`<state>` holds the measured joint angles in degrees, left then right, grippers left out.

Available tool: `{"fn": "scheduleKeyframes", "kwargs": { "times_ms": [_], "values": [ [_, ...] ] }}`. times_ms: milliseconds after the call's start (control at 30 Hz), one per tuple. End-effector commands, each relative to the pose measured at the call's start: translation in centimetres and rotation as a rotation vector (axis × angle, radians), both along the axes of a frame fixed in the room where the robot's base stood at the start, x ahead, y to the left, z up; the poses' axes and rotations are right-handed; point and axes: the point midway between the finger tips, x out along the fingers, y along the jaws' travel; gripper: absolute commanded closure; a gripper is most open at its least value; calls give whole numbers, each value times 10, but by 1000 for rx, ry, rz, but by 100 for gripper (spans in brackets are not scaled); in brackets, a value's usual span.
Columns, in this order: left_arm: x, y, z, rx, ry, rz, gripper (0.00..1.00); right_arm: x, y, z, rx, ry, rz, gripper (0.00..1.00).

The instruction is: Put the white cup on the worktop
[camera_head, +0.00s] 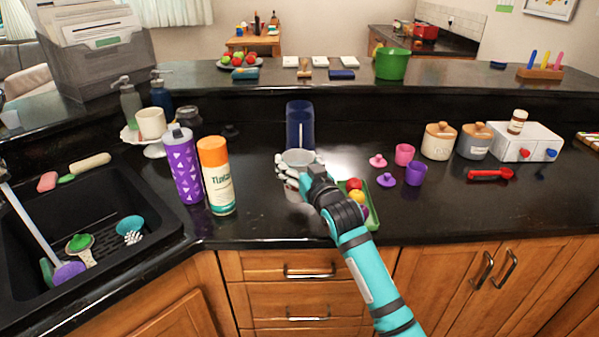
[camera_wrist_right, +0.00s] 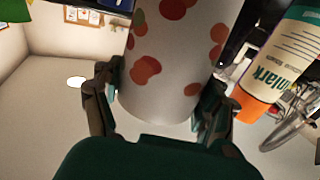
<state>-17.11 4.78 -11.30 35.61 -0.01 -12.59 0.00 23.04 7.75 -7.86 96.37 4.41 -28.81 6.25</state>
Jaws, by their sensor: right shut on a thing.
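My right gripper (camera_head: 297,172) is shut on a white cup (camera_head: 298,158), over the worktop near the middle of the head view. The cup's open top faces up there. In the right wrist view the cup (camera_wrist_right: 170,60) shows red and orange spots, with a finger of my right gripper (camera_wrist_right: 160,105) on each side. I cannot tell whether its base touches the black worktop (camera_head: 270,222). A second, cream cup (camera_head: 151,122) stands at the left on a white stand. My left gripper is not in view.
A purple bottle (camera_head: 182,165) and an orange-capped bottle (camera_head: 216,175) stand left of the cup. A dark blue tumbler (camera_head: 300,125) is behind it. A green tray (camera_head: 371,208) with fruit is close on its right. The sink (camera_head: 90,205) is far left. Front right worktop is clear.

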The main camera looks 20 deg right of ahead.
Motion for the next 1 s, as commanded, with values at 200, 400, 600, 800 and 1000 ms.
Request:
{"fn": "scheduleKeyframes", "kwargs": {
  "times_ms": [200, 400, 600, 800, 1000],
  "values": [
    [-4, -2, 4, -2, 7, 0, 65, -1, 0, -26, -1, -1, 0, 83],
    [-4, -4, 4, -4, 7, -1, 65, -1, 0, -30, 0, -6, 0, 83],
    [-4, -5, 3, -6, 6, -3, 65, -1, 0, -33, -1, -4, 0, 83],
    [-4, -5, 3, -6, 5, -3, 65, -1, 0, -38, -1, 2, 0, 12],
    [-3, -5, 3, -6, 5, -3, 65, -1, 0, -38, -1, 2, 0, 0]
  ]
}}
